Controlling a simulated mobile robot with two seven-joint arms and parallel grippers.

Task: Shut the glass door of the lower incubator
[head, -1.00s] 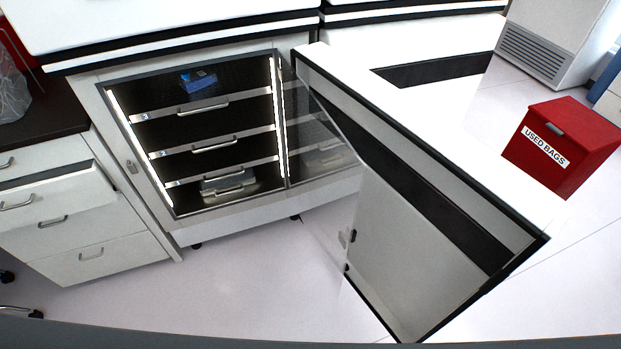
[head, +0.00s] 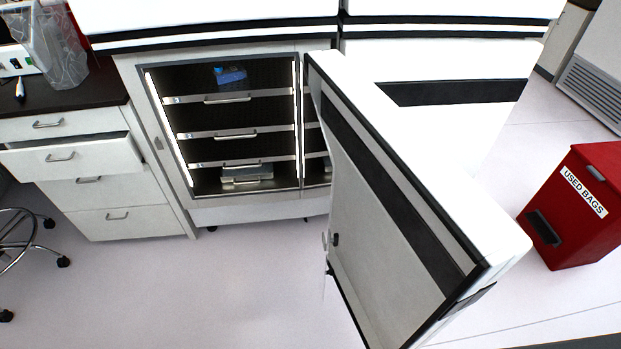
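The lower incubator (head: 228,208) stands with its lit interior open to view. Several shelf fronts with handles show inside, with a blue item (head: 231,75) on top and a metal tray (head: 247,178) at the bottom. The glass door (head: 316,140) appears open at the right side of the opening, seen almost edge-on, with shelf reflections in it. Its outer edge is hard to make out. A small latch or handle (head: 325,241) shows near the outer door. The thick white outer door (head: 385,215) stands wide open towards me. Neither gripper is in view.
Drawers (head: 95,185) stand left of the incubator, one (head: 75,157) partly pulled out. A stool base (head: 25,240) is at the far left. A red used-bags bin (head: 580,215) stands at the right. The floor before the incubator (head: 200,290) is clear.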

